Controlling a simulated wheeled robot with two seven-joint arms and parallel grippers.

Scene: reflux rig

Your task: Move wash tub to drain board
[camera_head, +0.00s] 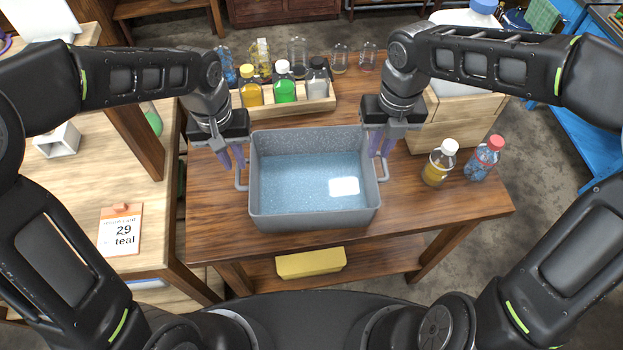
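The grey wash tub (315,219) stands upright on the brown wooden table and holds clear bluish water. It has a bar handle on its left side (238,184) and one on its right side (384,176). My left gripper (234,163) points down at the left handle, its two purple fingers a little apart. My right gripper (381,153) points down at the right handle, its fingers also a little apart. I cannot tell whether the fingers touch the handles. I cannot make out a drain board for certain.
Behind the tub, a wooden rack (317,103) holds several bottles. To the right stand a yellow bottle (440,162) and a red-capped blue bottle (485,158). A wooden box (455,122) is behind them. A side counter at left bears a "29 teal" card (120,232).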

